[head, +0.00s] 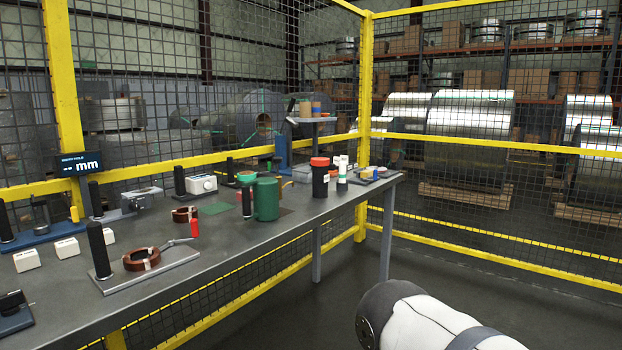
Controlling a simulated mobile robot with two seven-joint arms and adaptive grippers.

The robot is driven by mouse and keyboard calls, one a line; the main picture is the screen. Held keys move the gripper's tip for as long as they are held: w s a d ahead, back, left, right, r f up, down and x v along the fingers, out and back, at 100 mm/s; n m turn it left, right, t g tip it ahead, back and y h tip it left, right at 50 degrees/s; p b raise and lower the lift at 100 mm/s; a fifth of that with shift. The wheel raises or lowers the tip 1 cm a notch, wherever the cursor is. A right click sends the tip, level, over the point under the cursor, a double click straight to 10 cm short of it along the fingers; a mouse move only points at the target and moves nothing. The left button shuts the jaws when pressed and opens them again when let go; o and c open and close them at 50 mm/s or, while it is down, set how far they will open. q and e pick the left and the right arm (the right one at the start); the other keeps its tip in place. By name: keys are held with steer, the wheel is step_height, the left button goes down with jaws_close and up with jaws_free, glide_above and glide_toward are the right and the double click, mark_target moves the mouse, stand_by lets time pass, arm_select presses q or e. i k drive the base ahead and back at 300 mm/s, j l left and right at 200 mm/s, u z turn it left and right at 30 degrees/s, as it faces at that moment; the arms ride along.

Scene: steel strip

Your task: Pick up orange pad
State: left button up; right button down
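I cannot make out an orange pad for certain. A small tan-orange thing (287,184) lies on the table behind the green canister (265,199), which hides part of it. A small orange item (305,108) stands on the raised shelf of a blue post; its shape is too small to tell. Neither gripper shows in the head view. Only a white and dark link of one of my arms shows at the lower right, away from the table.
Yellow mesh fencing (490,145) stands behind and right. Floor right of the table is clear.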

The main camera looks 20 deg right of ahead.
mark_target(332, 171)
steer(key=i+l+u, duration=0.35)
steer(key=l, duration=1.2)
steer(key=i+l+u, duration=0.15)
steer(key=l+u, duration=0.2)
steer(key=l, duration=1.25)
steer(key=l+u, duration=0.35)
steer(key=l, duration=1.25)
